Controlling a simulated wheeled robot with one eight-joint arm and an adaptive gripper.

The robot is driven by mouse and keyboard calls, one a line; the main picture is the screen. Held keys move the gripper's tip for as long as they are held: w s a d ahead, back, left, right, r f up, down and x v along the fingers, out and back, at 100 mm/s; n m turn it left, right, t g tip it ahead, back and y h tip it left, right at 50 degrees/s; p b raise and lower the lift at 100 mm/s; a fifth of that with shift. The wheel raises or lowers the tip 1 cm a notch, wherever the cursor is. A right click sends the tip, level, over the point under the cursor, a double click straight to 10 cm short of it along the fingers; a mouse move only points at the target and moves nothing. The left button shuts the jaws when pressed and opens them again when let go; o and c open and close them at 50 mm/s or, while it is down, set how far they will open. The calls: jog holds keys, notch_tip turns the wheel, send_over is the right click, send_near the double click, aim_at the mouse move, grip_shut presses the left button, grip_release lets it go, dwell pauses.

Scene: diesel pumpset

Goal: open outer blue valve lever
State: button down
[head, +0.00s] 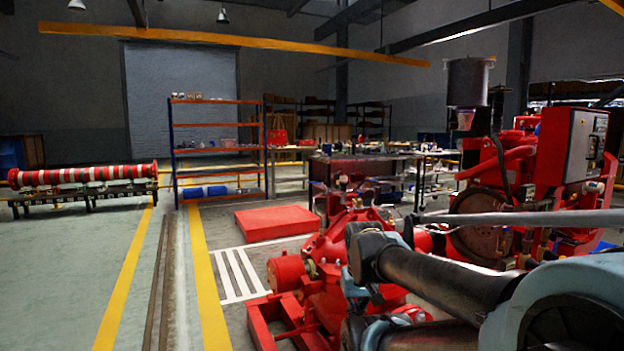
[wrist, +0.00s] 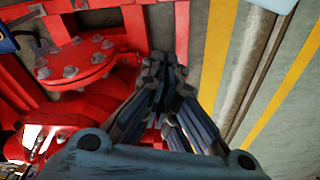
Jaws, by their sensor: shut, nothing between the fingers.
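My gripper (wrist: 163,65) points down over the red pumpset in the wrist view, its fingers together and empty. Red pump pipework with a bolted round flange (wrist: 75,62) lies to the left of the fingers. A small blue part (wrist: 6,40) shows at the upper left edge of the wrist view, apart from the gripper; I cannot tell whether it is the outer blue valve lever. In the head view the red pump (head: 325,245) stands partly behind my arm, and no blue lever can be made out there.
A red engine with a control panel (head: 585,145) stands at the right. A low red block (head: 275,222) lies on the floor behind the pump. Shelving (head: 218,150) stands farther back.

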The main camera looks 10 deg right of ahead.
jog(key=shift+w+a, duration=0.25)
jog(key=shift+w, duration=0.1)
